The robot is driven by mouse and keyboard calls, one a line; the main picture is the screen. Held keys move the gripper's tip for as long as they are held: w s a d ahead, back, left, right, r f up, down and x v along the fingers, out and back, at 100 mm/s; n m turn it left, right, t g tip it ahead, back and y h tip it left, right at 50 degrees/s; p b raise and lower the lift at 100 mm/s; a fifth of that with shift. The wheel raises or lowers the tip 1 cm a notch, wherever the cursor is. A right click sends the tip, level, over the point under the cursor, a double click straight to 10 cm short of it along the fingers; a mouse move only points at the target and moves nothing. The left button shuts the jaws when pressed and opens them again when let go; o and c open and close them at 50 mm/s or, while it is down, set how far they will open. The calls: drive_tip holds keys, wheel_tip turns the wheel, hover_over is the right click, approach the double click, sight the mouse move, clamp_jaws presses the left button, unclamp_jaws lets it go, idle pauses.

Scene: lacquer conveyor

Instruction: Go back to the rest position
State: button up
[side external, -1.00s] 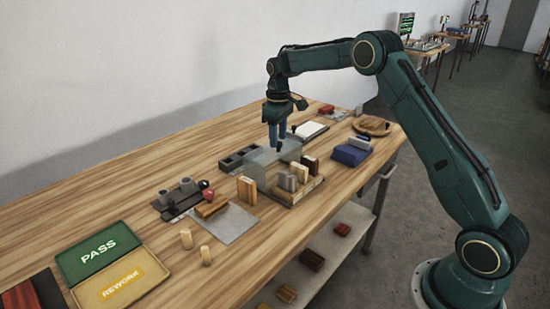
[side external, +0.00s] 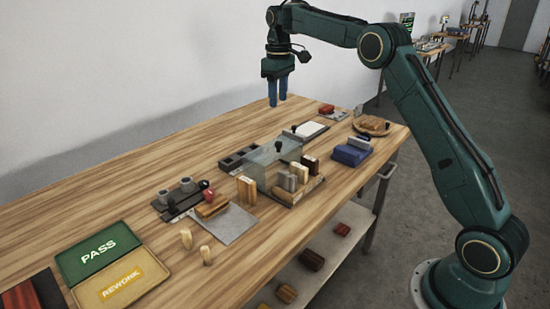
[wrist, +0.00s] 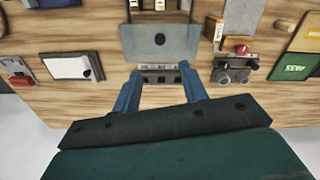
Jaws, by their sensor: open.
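My gripper (side external: 278,92) hangs in the air above the far part of the wooden bench, its two blue fingers pointing down. In the wrist view my gripper (wrist: 158,88) shows its fingers apart with nothing between them. No object touches the fingers in either view.
The bench holds a tray with upright blocks (side external: 290,196), a blue block (side external: 349,155), a round wooden board (side external: 386,129), a grey plate (side external: 238,228), a green PASS tray (side external: 85,262) and a yellow REWORK tray (side external: 140,270). A wall runs behind. The air around my gripper is clear.

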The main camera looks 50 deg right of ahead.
drive_tip(key=shift+r, duration=0.1)
idle(0.3)
drive_tip(key=s+a+r+t, duration=0.1)
drive_tip(key=s+a+r, duration=0.2)
drive_tip(key=s, duration=0.3)
drive_tip(key=s+a+r+m+t, duration=0.1)
drive_tip(key=s+a+r, duration=0.2)
drive_tip(key=s+r, duration=0.15)
drive_tip(key=s+a+r+t, duration=0.1)
drive_tip(key=s+a+r, duration=0.15)
drive_tip(key=s, duration=0.35)
drive_tip(key=s+a+f+t, duration=0.1)
drive_tip(key=s+a+f, duration=0.1)
drive_tip(key=s, duration=0.5)
drive_tip(key=s+a+f+m, duration=0.1)
drive_tip(key=s+f, duration=0.3)
drive_tip(key=s, duration=0.4)
drive_tip(key=s+a+f+t, duration=0.1)
drive_tip(key=s+a+f, duration=0.2)
drive_tip(key=s, duration=0.4)
drive_tip(key=shift+s+m+t, duration=0.15)
drive_tip(key=shift+m+t, duration=0.15)
